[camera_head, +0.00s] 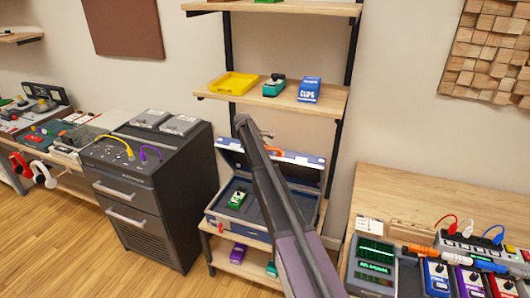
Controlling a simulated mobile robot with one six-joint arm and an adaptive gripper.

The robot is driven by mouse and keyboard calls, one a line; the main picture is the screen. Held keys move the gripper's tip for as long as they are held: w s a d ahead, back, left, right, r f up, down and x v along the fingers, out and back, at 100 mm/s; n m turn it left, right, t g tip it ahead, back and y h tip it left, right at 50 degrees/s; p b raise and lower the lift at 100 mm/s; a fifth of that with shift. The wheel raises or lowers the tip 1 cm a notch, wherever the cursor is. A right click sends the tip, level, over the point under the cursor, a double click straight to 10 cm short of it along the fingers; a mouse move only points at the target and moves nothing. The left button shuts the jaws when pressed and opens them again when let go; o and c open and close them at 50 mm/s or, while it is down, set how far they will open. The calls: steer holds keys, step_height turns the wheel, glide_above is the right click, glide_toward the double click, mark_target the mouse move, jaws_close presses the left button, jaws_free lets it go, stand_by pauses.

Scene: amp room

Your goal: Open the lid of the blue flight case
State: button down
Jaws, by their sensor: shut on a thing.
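The blue flight case (232,222) sits on a wooden shelf of the rack, in the middle of the view. Its lid (306,173) is raised, standing up at the back of the case. Its dark inside shows, with a green pedal (237,199) in it. An orange handle (292,153) shows at the raised edge of the lid. My arm crosses in front of the case and hides part of lid and inside. My gripper (267,136) is mostly hidden behind the arm, at the lid's upper edge, and is shut on the orange handle.
Above stands a shelf (330,101) with a yellow tray (233,83), a teal pedal and a blue box. A dark drawer cabinet (150,190) stands close on the left. A wooden desk (440,190) with pedals and cables is at the right. Floor is clear at lower left.

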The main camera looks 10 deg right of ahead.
steer(key=shift+w+d+r+p, duration=0.35)
steer(key=shift+w+d, duration=0.25)
steer(key=shift+w, duration=0.2)
steer(key=shift+w+d+r+p, duration=0.35)
steer(key=shift+w+d, duration=0.25)
steer(key=shift+w, duration=0.2)
steer(key=shift+w+d+r+p, duration=0.25)
steer(key=shift+w+d+r, duration=0.15)
steer(key=shift+w+d, duration=0.3)
steer(key=shift+w+a, duration=0.1)
steer(key=c, duration=0.5)
jaws_free()
steer(key=shift+c, duration=0.2)
steer(key=shift+a, duration=0.1)
steer(key=shift+r, duration=0.15)
